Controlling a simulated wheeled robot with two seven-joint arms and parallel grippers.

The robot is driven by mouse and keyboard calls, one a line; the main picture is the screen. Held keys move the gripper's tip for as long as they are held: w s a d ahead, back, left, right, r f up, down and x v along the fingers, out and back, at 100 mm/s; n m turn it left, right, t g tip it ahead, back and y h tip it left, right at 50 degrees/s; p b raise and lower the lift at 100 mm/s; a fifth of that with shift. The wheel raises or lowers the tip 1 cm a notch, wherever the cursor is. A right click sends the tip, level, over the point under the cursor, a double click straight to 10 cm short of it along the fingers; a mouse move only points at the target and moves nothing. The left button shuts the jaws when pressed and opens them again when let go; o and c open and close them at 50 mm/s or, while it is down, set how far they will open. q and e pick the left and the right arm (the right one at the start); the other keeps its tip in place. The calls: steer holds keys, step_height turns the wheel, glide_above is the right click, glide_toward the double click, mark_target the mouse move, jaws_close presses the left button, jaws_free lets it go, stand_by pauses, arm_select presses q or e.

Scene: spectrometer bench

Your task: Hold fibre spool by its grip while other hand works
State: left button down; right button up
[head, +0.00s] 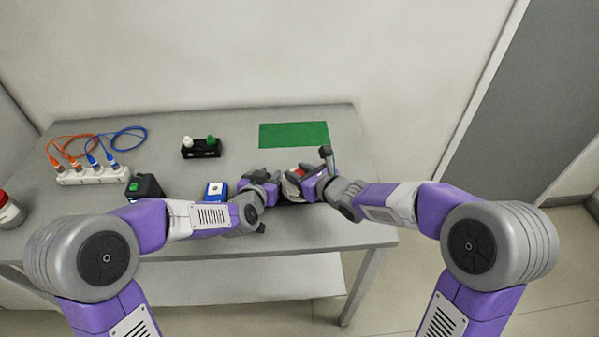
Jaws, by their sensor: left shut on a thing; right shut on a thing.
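The fibre spool (292,178) appears as a small pale, rounded thing with a red patch, near the front edge of the bench, mostly hidden between my two grippers. My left gripper (272,186) is at its left side, shut on what looks like part of it. My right gripper (301,181) is at its right side, also shut on what looks like part of it. The grip and the exact contact points are hidden by the fingers and wrists, so I cannot tell which hand has the grip.
A green mat (294,135) lies bare at the back right. A black holder (201,150) has white and green caps. A white strip (93,175) carries orange and blue cables. A black device (146,188) and a blue box (215,190) stand near my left arm.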

steer(key=shift+s+a+f+m+t+h, duration=0.15)
steer(key=shift+a+f+m+t+h, duration=0.2)
steer(key=shift+m+h, duration=0.35)
steer(key=shift+d+m+t+h, duration=0.2)
steer(key=shift+m+t+h, duration=0.25)
steer(key=shift+m+h, duration=0.3)
steer(key=shift+d+m+h, duration=0.1)
steer(key=shift+m+h, duration=0.75)
steer(key=shift+h, duration=0.4)
steer(key=shift+d+r+m+t+h, duration=0.1)
steer(key=shift+r+m+t+h, duration=0.1)
steer(key=shift+m+t+h, duration=0.15)
steer(key=o, duration=1)
steer(key=shift+r, duration=0.15)
steer(key=shift+v, duration=5.85)
steer(key=shift+d, duration=0.15)
